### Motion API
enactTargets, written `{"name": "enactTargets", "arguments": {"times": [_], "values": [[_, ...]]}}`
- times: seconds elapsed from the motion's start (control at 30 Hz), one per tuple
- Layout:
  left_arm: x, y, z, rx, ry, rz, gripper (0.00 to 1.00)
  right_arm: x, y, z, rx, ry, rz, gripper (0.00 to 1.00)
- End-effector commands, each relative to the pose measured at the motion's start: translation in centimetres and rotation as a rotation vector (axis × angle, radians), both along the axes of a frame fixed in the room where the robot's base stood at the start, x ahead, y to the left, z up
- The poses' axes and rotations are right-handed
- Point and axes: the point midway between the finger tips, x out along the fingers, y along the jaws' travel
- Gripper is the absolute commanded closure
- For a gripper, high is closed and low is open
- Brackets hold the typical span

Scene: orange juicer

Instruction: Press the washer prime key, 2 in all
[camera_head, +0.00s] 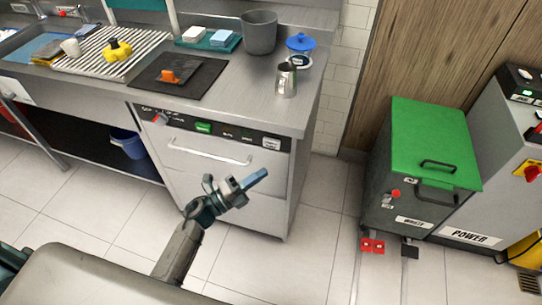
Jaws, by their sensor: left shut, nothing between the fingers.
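The washer (228,190) is a steel front-loading unit under the counter, with a bar handle and a dark control strip (235,133) along its top edge. The strip carries a red part at the left, a lit green key (203,127), dark keys in the middle and a white key (271,143) at the right. The labels are too small to read, so I cannot tell which is the prime key. My left gripper (257,178) is shut and empty, in front of the washer door and below the strip, pointing up and right. My right gripper is not in view.
The steel counter above holds a black mat (198,85) with an orange item, a grey bin (260,32) and a metal jug (286,79). A green-lidded bin (430,135) and a power cabinet (497,160) stand at the right. The tiled floor between is mostly clear.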

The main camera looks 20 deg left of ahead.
Motion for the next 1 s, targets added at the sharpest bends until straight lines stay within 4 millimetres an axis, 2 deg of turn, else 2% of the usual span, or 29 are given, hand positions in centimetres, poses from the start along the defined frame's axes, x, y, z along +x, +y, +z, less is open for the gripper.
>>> {"name": "enactTargets", "arguments": {"times": [0.03,0.23,0.77,1.0], "values": [[-0.3,0.1,-1.0,0.004,-0.05,0.019,1.0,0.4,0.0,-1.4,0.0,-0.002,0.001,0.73],[-0.9,0.7,-0.6,0.025,-0.206,0.098,1.0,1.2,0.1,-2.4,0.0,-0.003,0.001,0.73],[-1.0,1.0,-0.3,0.035,-0.253,0.127,1.0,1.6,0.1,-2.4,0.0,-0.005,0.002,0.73],[1.0,0.9,-0.3,0.035,-0.254,0.128,1.0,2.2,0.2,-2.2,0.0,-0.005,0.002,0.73]]}}
